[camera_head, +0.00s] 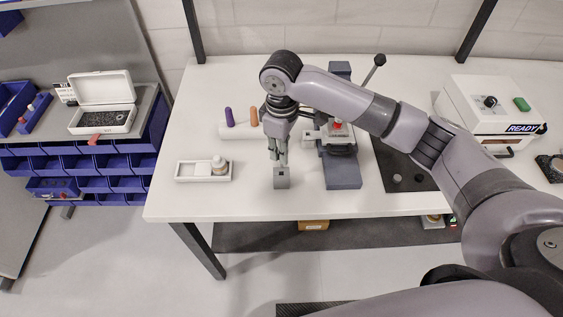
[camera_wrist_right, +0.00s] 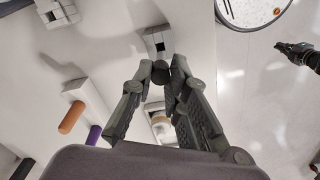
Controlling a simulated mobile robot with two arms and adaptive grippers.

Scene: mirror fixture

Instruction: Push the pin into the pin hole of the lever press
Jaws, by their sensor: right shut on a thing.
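My right gripper (camera_head: 281,163) hangs fingers down above a small grey block (camera_head: 282,179) near the table's front edge. In the right wrist view its fingertips (camera_wrist_right: 166,70) are closed on a small dark round thing, which looks like the pin (camera_wrist_right: 160,72). Whether it touches the block (camera_wrist_right: 157,40), which has a dark opening, is hard to tell. The dark blue-grey lever press (camera_head: 342,172) stands right of the gripper. Its black-knobbed lever (camera_head: 379,60) tilts up to the right. The pin hole is not clearly visible. My left gripper (camera_wrist_right: 295,50) seems to show, small and dark, over the floor.
A white tray (camera_head: 184,171) with a small bottle (camera_head: 219,165) lies left of the block. A white holder (camera_head: 234,134) with purple (camera_head: 229,116) and orange (camera_head: 253,116) handles stands behind. A white READY box (camera_head: 483,107) is at right. The table's front edge is close.

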